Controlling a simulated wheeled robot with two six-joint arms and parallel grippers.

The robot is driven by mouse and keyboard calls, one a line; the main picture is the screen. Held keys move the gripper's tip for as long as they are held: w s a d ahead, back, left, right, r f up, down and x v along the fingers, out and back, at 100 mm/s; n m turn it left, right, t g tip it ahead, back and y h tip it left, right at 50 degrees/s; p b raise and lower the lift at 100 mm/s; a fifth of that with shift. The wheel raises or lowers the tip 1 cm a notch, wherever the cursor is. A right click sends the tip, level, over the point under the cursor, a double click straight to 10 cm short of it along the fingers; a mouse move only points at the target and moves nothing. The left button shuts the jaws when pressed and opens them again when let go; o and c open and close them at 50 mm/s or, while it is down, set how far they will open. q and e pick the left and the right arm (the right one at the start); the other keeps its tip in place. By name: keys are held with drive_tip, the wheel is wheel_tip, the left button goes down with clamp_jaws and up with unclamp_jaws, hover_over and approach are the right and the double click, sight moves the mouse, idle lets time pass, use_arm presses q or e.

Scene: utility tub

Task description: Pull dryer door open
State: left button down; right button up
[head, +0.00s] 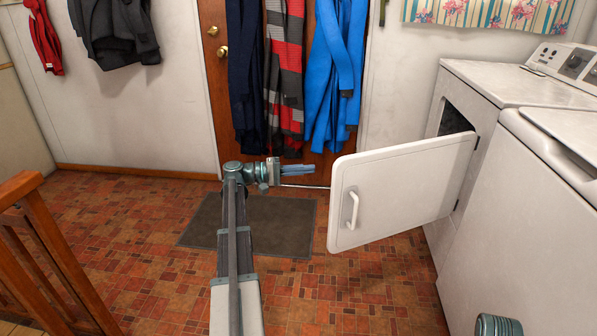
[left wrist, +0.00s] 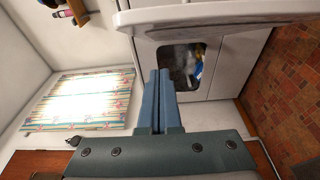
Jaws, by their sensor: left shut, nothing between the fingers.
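The white dryer door (head: 400,195) stands wide open, swung out from the dryer (head: 475,85) on hinges at its right edge. Its white handle (head: 352,211) faces me. My left gripper (head: 312,170) is shut and empty, just left of the door's free edge and apart from the handle. In the left wrist view the shut blue fingers (left wrist: 158,72) point toward the dryer opening (left wrist: 182,66), where some laundry shows. The door (left wrist: 215,14) crosses the top of that view. My right gripper is not in view.
A white washer (head: 545,190) stands right of the dryer, close to the door's hinge side. Clothes (head: 285,70) hang on a brown door behind my left gripper. A dark mat (head: 255,225) lies on the tiled floor. A wooden railing (head: 45,250) is at the left.

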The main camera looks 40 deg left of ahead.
use_arm(q)
drive_tip(key=w+d, duration=0.1)
drive_tip(key=d, duration=0.5)
drive_tip(key=shift+w+d, duration=0.4)
